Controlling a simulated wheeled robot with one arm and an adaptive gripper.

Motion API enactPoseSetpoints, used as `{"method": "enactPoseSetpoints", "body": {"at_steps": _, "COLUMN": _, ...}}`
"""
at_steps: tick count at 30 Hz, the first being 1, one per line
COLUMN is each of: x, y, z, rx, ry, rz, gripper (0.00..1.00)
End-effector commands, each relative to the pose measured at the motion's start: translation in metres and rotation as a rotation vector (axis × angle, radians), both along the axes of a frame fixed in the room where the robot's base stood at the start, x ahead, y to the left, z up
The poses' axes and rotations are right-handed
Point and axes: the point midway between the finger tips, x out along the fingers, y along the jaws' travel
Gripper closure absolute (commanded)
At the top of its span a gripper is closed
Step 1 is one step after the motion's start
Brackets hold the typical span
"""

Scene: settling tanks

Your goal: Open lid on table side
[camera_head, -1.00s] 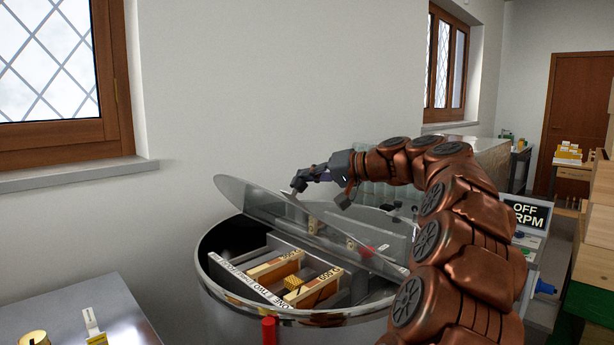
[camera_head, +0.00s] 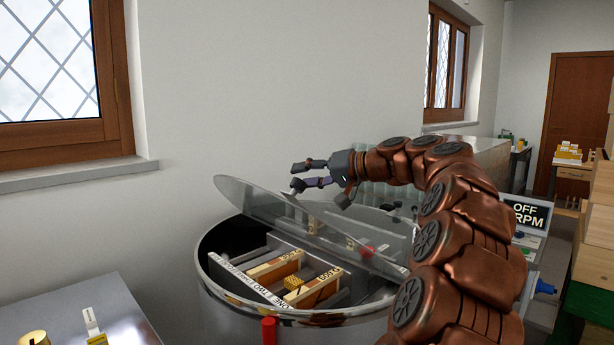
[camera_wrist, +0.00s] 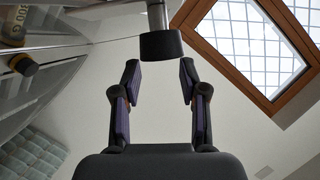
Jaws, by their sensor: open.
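The drum (camera_head: 225,305) is a round metal tank with a bright rim. Its clear lid half on the left (camera_head: 255,203) is tilted up, with its far left edge high above the rim. A red knob (camera_head: 367,251) shows at the right of the lid area. My gripper (camera_head: 298,176) is open and empty just above the raised lid's upper edge; whether it touches the lid is unclear. In the wrist view my gripper (camera_wrist: 159,82) has spread fingers, with a dark knob on a rod (camera_wrist: 160,45) beyond and between the tips, not gripped.
Wooden frames (camera_head: 275,268) sit inside the drum behind a lettered bar (camera_head: 248,282). A metal table (camera_head: 75,315) stands at the lower left. The wall and window (camera_head: 60,80) are behind. An OFF RPM display (camera_head: 527,213) stands at the right.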

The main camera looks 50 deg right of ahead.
Motion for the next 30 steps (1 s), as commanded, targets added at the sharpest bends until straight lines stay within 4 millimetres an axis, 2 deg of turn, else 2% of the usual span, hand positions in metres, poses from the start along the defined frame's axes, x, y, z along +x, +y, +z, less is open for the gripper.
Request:
{"method": "enactPoseSetpoints", "body": {"at_steps": 1, "x": 0.000, "y": 0.000, "z": 0.000, "rx": 0.000, "ry": 0.000, "rz": 0.000, "gripper": 0.49}}
{"method": "enactPoseSetpoints", "body": {"at_steps": 5, "x": 0.000, "y": 0.000, "z": 0.000, "rx": 0.000, "ry": 0.000, "rz": 0.000, "gripper": 0.36}}
{"method": "enactPoseSetpoints", "body": {"at_steps": 17, "x": -0.005, "y": -0.002, "z": 0.002, "rx": -0.001, "ry": -0.002, "rz": -0.001, "gripper": 0.36}}
{"method": "enactPoseSetpoints", "body": {"at_steps": 20, "x": -0.016, "y": -0.005, "z": 0.006, "rx": -0.003, "ry": -0.003, "rz": -0.002, "gripper": 0.36}}
{"method": "enactPoseSetpoints", "body": {"at_steps": 30, "x": -0.076, "y": -0.023, "z": 0.021, "rx": -0.003, "ry": -0.003, "rz": -0.002, "gripper": 0.36}}
